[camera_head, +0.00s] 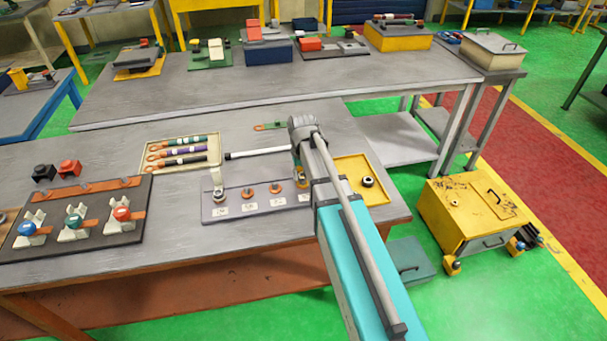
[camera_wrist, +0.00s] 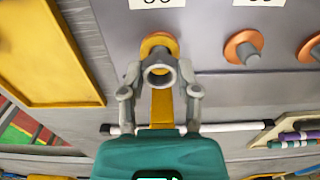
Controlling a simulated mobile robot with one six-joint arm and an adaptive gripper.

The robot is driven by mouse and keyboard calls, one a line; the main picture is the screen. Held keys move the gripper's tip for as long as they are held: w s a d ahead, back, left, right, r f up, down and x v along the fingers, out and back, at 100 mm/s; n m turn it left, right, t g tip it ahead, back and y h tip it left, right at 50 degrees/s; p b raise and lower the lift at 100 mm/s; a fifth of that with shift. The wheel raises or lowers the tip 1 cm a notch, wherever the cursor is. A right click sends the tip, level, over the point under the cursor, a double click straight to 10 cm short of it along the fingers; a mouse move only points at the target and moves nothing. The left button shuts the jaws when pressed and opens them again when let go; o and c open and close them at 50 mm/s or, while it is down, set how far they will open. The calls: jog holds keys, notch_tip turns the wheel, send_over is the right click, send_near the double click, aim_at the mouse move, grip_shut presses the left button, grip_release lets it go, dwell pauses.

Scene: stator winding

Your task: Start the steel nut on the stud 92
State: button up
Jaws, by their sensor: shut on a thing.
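In the wrist view, my gripper (camera_wrist: 160,88) is shut on a grey ring-shaped steel nut (camera_wrist: 160,64). The nut is in front of a yellow ring (camera_wrist: 157,39) at the end stud position beside the yellow tray; I cannot tell whether nut and stud touch. Other studs with copper-coloured washers (camera_wrist: 243,47) stand along the grey board (camera_wrist: 200,60). The board (camera_head: 236,214) also shows in the head view, where my arm hides its right end and my gripper. The number labels are too small or cut off to read surely.
The yellow tray (camera_head: 378,192) right of the board holds a dark ring (camera_head: 368,181). A white rod (camera_head: 258,153) lies behind the board. A cream tray (camera_head: 215,140) holds several coloured tubes. A dark fixture (camera_head: 85,225) with clamps stands at the left.

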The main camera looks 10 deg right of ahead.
jog(key=shift+f+b, duration=0.7)
jog(key=shift+b, duration=0.05)
dwell(1.7)
jog(key=shift+s, duration=0.1)
dwell(0.5)
jog(key=shift+m, duration=3.2)
jog(key=o, duration=1.1)
jog(key=shift+r, duration=0.1)
jog(key=shift+r+p, duration=3.4)
jog(key=shift+p, duration=0.15)
